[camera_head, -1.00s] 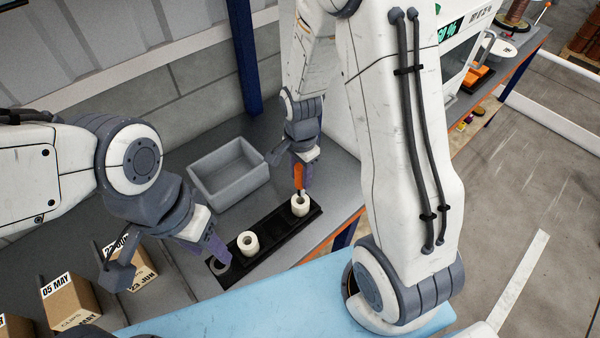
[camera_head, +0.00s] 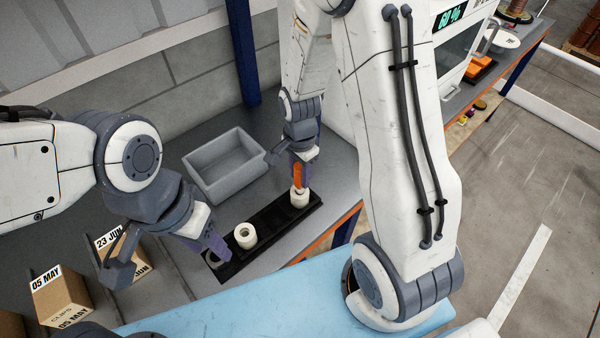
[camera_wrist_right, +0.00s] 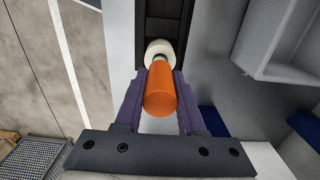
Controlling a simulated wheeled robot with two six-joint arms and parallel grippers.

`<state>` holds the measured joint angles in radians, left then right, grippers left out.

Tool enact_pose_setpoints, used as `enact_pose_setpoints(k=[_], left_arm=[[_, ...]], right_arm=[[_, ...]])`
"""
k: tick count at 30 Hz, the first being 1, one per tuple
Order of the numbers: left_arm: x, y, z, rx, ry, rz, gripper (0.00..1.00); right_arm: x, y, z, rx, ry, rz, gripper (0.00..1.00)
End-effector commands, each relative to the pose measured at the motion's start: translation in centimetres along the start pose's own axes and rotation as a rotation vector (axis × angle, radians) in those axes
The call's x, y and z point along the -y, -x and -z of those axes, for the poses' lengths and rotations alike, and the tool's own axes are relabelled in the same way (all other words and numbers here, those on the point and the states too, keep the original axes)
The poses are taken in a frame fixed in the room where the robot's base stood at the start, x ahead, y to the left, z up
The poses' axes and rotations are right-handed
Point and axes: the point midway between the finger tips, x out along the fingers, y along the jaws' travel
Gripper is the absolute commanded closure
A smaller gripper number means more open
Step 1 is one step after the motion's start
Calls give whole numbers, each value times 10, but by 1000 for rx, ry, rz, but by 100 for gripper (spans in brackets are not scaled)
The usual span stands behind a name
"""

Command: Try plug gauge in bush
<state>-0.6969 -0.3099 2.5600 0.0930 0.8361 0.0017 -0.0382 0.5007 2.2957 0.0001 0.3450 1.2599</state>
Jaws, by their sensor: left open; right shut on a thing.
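The plug gauge has an orange handle (camera_head: 299,174); it also shows in the right wrist view (camera_wrist_right: 162,94). My right gripper (camera_head: 300,182) is shut on it and holds it upright over the cream bush (camera_head: 299,200) at the right end of the black rack (camera_head: 270,224). The gauge's dark lower end meets the top of this bush (camera_wrist_right: 157,49); how deep it sits is hidden. A second cream bush (camera_head: 245,236), with an open bore, stands further left on the rack. My left gripper (camera_head: 219,251) is open and empty at the rack's left end, beside a grey round shape it partly hides.
A grey open bin (camera_head: 228,168) stands behind the rack. Small cardboard boxes (camera_head: 60,298) with date labels are at the lower left. A blue post (camera_head: 244,55) rises at the back. The bench right of the bin is partly clear.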

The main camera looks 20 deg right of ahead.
Motion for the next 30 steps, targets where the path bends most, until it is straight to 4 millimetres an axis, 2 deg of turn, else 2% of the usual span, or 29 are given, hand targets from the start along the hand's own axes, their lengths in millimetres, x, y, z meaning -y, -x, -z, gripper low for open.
enact_pose_setpoints(k=[30], left_arm=[[0,-7,0,0,0,0,50]], right_arm=[[0,-10,0,0,0,0,100]])
